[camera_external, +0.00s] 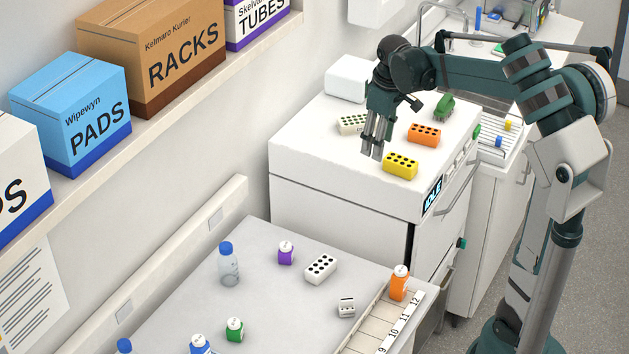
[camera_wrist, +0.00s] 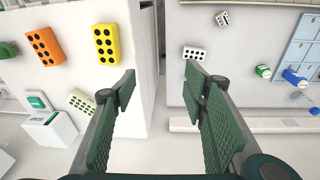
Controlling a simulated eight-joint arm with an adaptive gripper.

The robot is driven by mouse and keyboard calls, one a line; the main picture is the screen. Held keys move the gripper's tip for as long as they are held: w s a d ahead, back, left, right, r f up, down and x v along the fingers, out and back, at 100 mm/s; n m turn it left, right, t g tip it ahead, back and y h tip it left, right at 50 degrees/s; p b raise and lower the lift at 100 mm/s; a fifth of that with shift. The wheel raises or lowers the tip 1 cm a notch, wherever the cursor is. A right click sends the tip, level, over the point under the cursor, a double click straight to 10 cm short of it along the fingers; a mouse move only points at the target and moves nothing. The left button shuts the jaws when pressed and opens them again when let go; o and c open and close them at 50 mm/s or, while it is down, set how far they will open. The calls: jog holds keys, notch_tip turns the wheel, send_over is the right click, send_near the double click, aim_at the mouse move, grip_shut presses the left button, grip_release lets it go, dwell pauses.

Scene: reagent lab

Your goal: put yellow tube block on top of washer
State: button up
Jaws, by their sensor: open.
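The yellow tube block (camera_external: 400,166) lies on the white top of the boxy machine (camera_external: 310,152), near its front right edge; I take this machine to be the washer. The block also shows upper left in the wrist view (camera_wrist: 107,45), with black holes facing up. My gripper (camera_external: 373,148) is above the machine's top, just left of the yellow block and apart from it. Its two fingers (camera_wrist: 162,84) are open with nothing between them.
An orange tube block (camera_external: 424,134), a pale tube block (camera_external: 353,124) and a green object (camera_external: 444,107) share the machine's top. The lower bench (camera_external: 190,290) holds bottles, a white tube block (camera_external: 320,268) and a rack at right. Boxes line the wall shelf.

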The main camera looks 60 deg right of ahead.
jog(key=s+a+f+t, duration=0.1)
jog(key=s+a, duration=0.3)
jog(key=a, duration=0.7)
jog(key=s+a+f+t, duration=0.1)
jog(key=s+a+t, duration=0.2)
jog(key=a, duration=0.8)
jog(key=s+a+f+t, duration=0.1)
jog(key=s+a, duration=0.6)
jog(key=a, duration=0.4)
jog(key=shift+a+f+n+t+y, duration=0.15)
jog(key=shift+a+n+t+y, duration=0.15)
jog(key=shift+a+t+y, duration=0.1)
